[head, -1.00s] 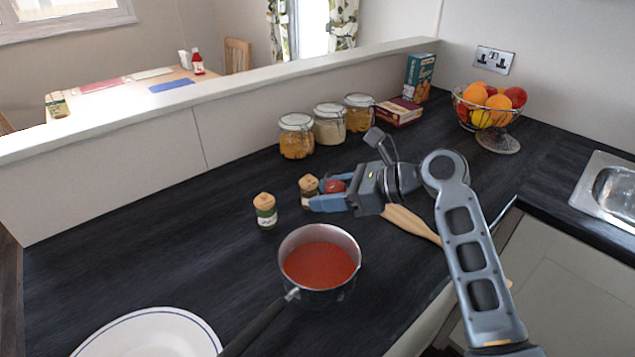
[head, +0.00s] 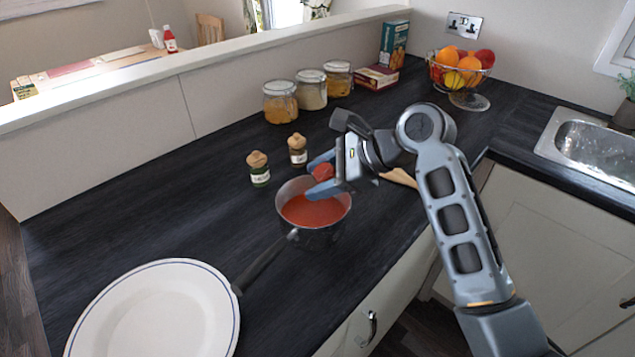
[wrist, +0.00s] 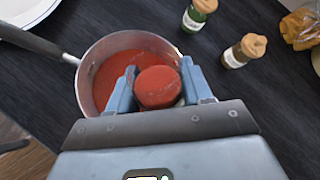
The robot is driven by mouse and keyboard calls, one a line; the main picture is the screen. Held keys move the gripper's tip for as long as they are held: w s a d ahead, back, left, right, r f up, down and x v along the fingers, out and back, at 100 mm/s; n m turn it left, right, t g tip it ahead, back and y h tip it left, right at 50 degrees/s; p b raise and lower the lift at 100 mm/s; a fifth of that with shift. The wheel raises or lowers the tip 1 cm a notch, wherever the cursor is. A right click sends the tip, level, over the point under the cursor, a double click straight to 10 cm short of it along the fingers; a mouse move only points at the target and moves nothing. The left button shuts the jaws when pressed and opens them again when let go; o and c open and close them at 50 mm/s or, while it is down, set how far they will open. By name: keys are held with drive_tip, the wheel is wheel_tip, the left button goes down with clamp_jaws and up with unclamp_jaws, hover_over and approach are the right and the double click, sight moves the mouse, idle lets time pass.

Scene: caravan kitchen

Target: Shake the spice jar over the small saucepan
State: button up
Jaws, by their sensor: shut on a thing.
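My gripper (head: 320,180) is shut on a red-topped spice jar (head: 322,172), with one blue finger on each side of it. In the wrist view the jar's round red top (wrist: 157,84) shows between the fingers, and most of its body is hidden. The small saucepan (head: 313,224) holds red sauce (head: 308,212) and stands on the dark counter. I cannot tell the jar's exact tilt.
Two other spice jars with wooden tops, one green-labelled (head: 258,170) and one brown (head: 297,151), stand behind the pan. A white plate (head: 155,315) lies at front left. A wooden spoon (head: 398,178) lies behind my gripper. Glass storage jars (head: 280,103) line the back.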

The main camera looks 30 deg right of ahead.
drive_tip(key=shift+d+f+h+b, duration=0.2)
drive_tip(key=shift+f+h+b, duration=0.1)
drive_tip(key=shift+b, duration=0.35)
drive_tip(key=shift+r+n+h+p, duration=0.3)
drive_tip(key=shift+r+p, duration=0.1)
drive_tip(key=shift+p, duration=0.25)
drive_tip(key=shift+d+f+n+h+p, duration=0.1)
drive_tip(key=shift+n+h+p, duration=0.2)
drive_tip(key=shift+h+p, duration=0.4)
drive_tip(key=shift+w+d+f+n+t+h+p, duration=0.15)
drive_tip(key=shift+d+f+n+h+p, duration=0.1)
drive_tip(key=shift+h, duration=0.3)
drive_tip(key=shift+d+f+n+t+h+p, duration=0.15)
drive_tip(key=shift+n+h+p, duration=0.1)
drive_tip(key=shift+h, duration=0.3)
drive_tip(key=shift+r, duration=0.1)
drive_tip(key=shift+r+h, duration=0.15)
drive_tip(key=shift+h, duration=0.15)
drive_tip(key=shift+n, duration=0.3)
